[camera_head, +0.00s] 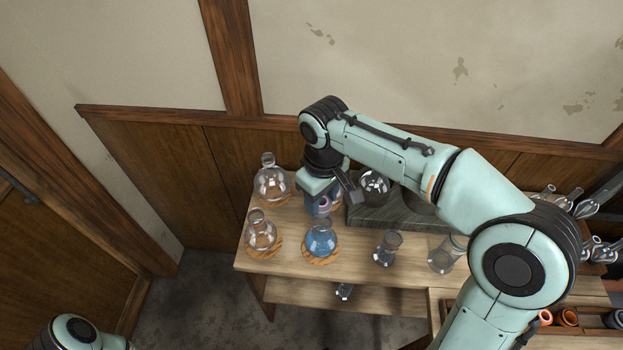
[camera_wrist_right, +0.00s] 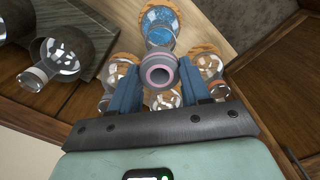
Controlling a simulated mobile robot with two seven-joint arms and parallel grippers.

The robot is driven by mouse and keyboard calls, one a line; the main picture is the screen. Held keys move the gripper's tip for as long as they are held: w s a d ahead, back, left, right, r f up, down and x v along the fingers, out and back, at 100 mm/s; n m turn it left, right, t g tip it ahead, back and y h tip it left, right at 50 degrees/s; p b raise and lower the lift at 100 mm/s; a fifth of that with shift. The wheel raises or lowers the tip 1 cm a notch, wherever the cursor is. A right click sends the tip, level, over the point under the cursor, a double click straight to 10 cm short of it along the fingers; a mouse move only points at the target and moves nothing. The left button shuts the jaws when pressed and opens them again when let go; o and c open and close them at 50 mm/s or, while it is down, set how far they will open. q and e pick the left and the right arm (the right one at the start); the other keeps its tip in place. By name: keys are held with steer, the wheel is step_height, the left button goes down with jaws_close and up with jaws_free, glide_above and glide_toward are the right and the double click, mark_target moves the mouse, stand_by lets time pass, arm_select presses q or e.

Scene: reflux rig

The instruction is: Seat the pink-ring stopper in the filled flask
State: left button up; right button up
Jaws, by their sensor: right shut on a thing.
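The pink-ring stopper (camera_head: 323,207) is in the jaws of my right gripper (camera_wrist_right: 158,72). In the right wrist view its pink ring (camera_wrist_right: 158,76) faces the camera between the two blue-grey fingers. The filled flask (camera_head: 321,241) holds blue liquid and stands upright on a round wooden mat near the table's front edge. It also shows in the right wrist view (camera_wrist_right: 160,30), beyond the stopper. The stopper is behind the filled flask in the head view and apart from it. My left gripper is out of view; only part of my left arm shows at bottom left.
Clear flasks stand on mats at the left, one at the back (camera_head: 271,183) and one in front (camera_head: 261,234). A dark block (camera_head: 368,216) with round glassware is right of the gripper. A small clear vessel (camera_head: 387,249) stands right of the filled flask. A wall is behind.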

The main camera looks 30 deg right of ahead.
mark_target(323, 212)
steer(key=shift+f+b, duration=0.3)
steer(key=shift+f, duration=0.1)
steer(key=shift+s+f+b, duration=0.2)
steer(key=shift+f+b, duration=0.1)
steer(key=shift+f, duration=0.05)
steer(key=shift+s+f, duration=0.2)
steer(key=shift+s, duration=0.05)
steer(key=shift+s+r, duration=0.1)
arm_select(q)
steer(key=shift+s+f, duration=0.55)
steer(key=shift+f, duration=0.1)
arm_select(e)
steer(key=shift+w, duration=0.25)
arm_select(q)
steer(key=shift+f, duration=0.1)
arm_select(e)
steer(key=shift+s+f+b, duration=0.1)
steer(key=shift+f+b, duration=0.7)
steer(key=shift+f, duration=0.45)
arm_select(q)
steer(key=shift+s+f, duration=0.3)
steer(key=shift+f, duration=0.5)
